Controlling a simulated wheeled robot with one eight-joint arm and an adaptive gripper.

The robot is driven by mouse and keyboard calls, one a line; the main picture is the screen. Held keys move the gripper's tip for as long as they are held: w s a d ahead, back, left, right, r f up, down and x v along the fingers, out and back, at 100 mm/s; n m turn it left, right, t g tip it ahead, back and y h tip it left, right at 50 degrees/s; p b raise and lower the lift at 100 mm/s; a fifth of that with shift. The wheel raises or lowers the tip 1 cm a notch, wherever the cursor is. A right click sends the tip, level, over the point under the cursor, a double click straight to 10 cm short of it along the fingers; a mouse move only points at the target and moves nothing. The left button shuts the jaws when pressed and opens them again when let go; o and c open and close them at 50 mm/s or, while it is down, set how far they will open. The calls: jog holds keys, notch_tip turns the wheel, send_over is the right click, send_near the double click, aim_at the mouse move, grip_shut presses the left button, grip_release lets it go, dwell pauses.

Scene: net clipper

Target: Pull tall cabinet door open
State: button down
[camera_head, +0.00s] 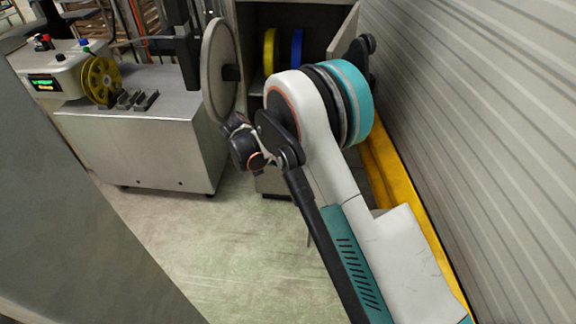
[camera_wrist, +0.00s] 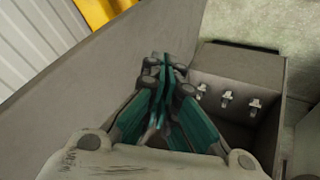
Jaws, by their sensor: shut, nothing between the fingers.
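The tall cabinet (camera_head: 300,15) stands at the back in the head view, with its front partly open to view. Its grey door (camera_head: 343,32) stands swung outward on the right side, near the ribbed wall. In the wrist view the door (camera_wrist: 95,62) is a broad grey panel crossing from lower left to upper middle, and the cabinet's open interior (camera_wrist: 235,112) lies to the right. My gripper (camera_wrist: 164,66) has its teal fingers together with nothing between them, over the door panel near its cabinet side. Whether it touches the door cannot be told. My arm hides the gripper in the head view.
A yellow spool (camera_head: 269,50) and a blue spool (camera_head: 296,48) sit inside the cabinet. A ribbed wall (camera_head: 490,110) with a yellow base strip (camera_head: 392,180) runs close on the right. A metal bench (camera_head: 150,140) stands left. The floor (camera_head: 190,240) between is clear.

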jog(key=d+f+b, duration=0.3)
jog(key=d+f, duration=0.2)
jog(key=d, duration=0.2)
jog(key=shift+w+d, duration=0.2)
